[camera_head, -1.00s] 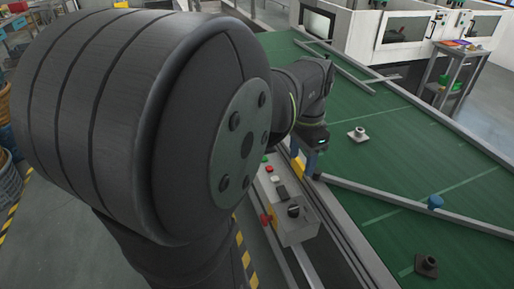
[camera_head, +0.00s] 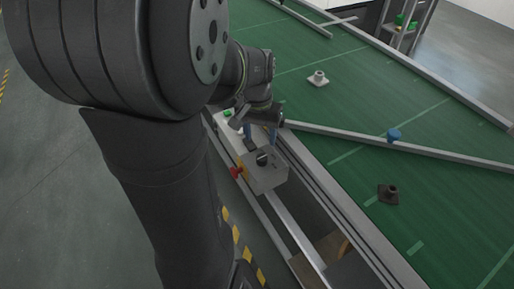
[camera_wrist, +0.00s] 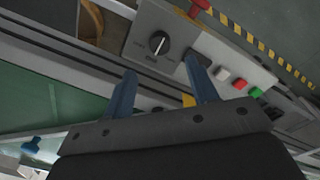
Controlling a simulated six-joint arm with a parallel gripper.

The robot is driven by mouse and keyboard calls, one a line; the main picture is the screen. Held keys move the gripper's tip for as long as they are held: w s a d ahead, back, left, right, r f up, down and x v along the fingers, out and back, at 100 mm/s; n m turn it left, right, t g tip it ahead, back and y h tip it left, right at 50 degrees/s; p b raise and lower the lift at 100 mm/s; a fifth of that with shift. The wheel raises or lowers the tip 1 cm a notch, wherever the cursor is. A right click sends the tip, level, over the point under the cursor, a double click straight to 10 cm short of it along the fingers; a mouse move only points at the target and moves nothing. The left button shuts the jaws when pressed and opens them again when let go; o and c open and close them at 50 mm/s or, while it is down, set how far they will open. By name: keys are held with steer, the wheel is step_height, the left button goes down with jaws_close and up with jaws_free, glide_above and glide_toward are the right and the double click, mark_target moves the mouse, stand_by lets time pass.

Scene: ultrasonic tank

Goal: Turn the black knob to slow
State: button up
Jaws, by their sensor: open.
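The black knob (camera_head: 262,158) sits on a grey control box (camera_head: 266,178) at the edge of the green conveyor. In the wrist view the knob (camera_wrist: 158,43) is round with a white pointer line, and small markings around it are too small to read. My gripper (camera_head: 260,132) is just behind the knob in the head view. In the wrist view its two blue fingers (camera_wrist: 166,80) are spread apart with nothing between them. The knob lies beyond the fingertips, apart from them.
A red emergency knob (camera_head: 237,171) sticks out from the box's side. Red, white and green buttons (camera_wrist: 239,84) line the panel. A metal rail (camera_head: 350,137) crosses the green belt (camera_head: 330,100). A white part (camera_head: 318,79), a blue part (camera_head: 393,135) and a dark part (camera_head: 388,194) lie there.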

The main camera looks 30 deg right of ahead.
mark_target(262, 158)
step_height(262, 158, down, 9)
steer(key=shift+s+d+r, duration=0.1)
steer(key=shift+s+d, duration=0.05)
steer(key=c, duration=1)
steer(key=shift+o, duration=0.2)
steer(key=n, duration=0.6)
steer(key=shift+s, duration=0.1)
steer(key=n, duration=0.5)
steer(key=shift+d+n+t, duration=0.1)
steer(key=shift+n+t, duration=0.2)
steer(key=shift+n, duration=0.1)
